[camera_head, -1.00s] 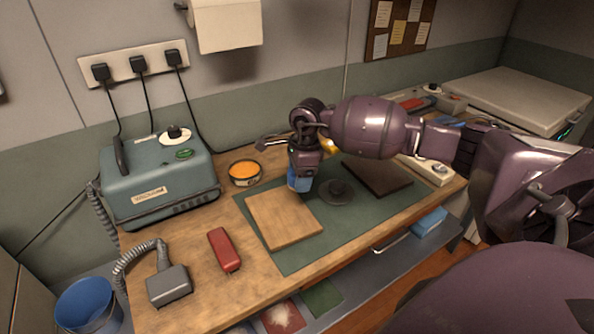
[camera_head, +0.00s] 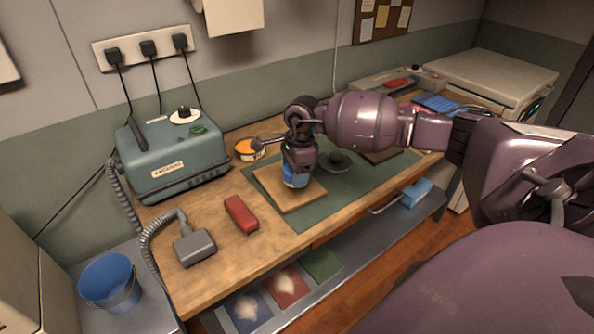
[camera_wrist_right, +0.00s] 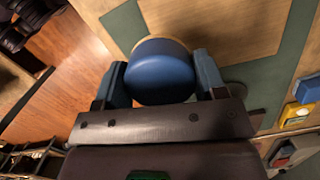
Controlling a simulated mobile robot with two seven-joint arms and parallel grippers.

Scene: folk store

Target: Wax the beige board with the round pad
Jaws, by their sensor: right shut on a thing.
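The beige board (camera_head: 308,194) lies flat on the green mat, partly hidden by my right gripper and arm. My right gripper (camera_head: 297,170) points down over the board, shut on the blue round pad (camera_head: 295,181). In the right wrist view the pad (camera_wrist_right: 160,72) sits between the two fingers of the gripper (camera_wrist_right: 162,84), and the board (camera_wrist_right: 215,22) shows beyond it. The pad is at or just above the board; I cannot tell whether they touch. An open tin with orange contents (camera_head: 249,149) stands behind the board. My left gripper is out of view.
The green mat (camera_head: 310,218) also bears a dark round lid-like thing (camera_head: 337,160) and a dark board (camera_head: 382,155). A red block-shaped tool (camera_head: 240,214), a grey corded head (camera_head: 194,246) and a teal vacuum box (camera_head: 175,160) stand to the left. The bench's front strip is clear.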

